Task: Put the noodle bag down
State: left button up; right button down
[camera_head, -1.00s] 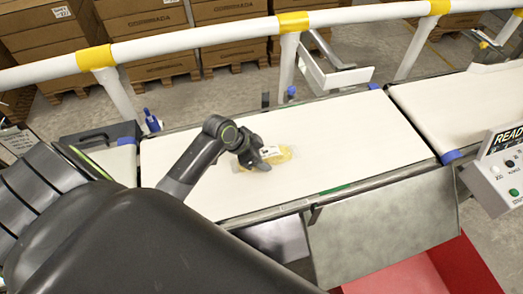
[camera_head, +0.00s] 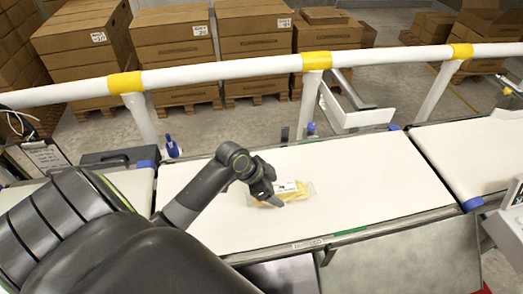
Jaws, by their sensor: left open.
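The noodle bag (camera_head: 294,191) is a clear pack with yellow contents and a white label. It lies on the white belt (camera_head: 370,185), left of the belt's middle. My left gripper (camera_head: 268,193) is at the bag's left end and covers part of it. Its jaws are open, though the fingers are dark and small, and I cannot tell whether they touch the bag. My right gripper is not in view.
A white rail (camera_head: 230,68) with yellow bands runs behind the belt. Stacked cartons (camera_head: 172,45) stand beyond it. A metal plate (camera_head: 410,258) slopes at the belt's front edge. Another belt section (camera_head: 465,150) continues to the right. The belt right of the bag is clear.

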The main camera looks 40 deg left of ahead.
pick_arm(q)
jog(key=v, duration=0.9)
jog(key=shift+r, duration=0.3)
jog(key=shift+s, duration=0.15)
